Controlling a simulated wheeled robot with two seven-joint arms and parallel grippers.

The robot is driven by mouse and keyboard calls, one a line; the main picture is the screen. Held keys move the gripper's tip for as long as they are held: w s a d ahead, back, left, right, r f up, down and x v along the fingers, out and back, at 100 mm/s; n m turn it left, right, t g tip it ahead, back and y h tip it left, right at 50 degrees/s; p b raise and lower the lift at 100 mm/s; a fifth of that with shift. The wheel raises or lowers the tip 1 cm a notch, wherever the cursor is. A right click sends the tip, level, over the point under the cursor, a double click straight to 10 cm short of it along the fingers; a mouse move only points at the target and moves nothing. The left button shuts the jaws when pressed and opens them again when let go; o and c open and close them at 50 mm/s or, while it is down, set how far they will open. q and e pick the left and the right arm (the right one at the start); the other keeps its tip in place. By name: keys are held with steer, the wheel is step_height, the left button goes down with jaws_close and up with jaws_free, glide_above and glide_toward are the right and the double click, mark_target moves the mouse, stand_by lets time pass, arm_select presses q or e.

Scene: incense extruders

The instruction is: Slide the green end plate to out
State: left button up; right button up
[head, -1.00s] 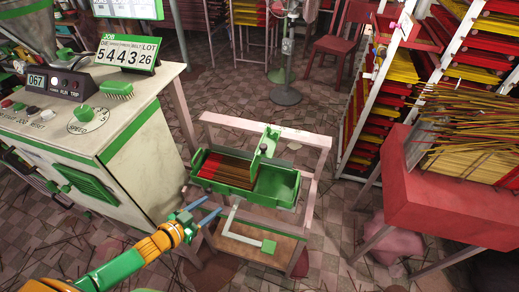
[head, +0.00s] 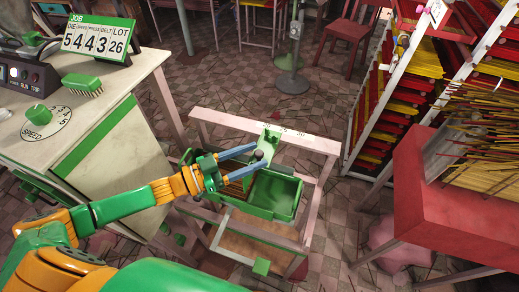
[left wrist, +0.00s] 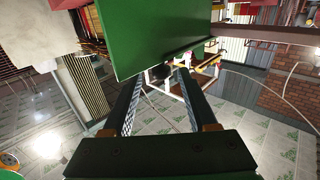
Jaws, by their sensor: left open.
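In the left wrist view a large green panel, apparently the plate (left wrist: 155,35), fills the upper middle just beyond the open fingers (left wrist: 162,72). My gripper and arm hide much of the trough's left part and the sticks in it. My right gripper is not in view.
The pale stand frame (head: 225,118) has a scale rail behind the trough. A white machine cabinet (head: 115,150) with a speed dial stands at left. A red table (head: 440,210) of incense sticks stands at right. The trough's right part looks empty.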

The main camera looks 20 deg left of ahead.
arm_select(q)
steer(key=x, duration=0.2)
steer(key=shift+w+d+f, duration=0.15)
steer(key=shift+w, duration=0.15)
steer(key=shift+s, duration=0.1)
jaws_close()
stand_by(1.1)
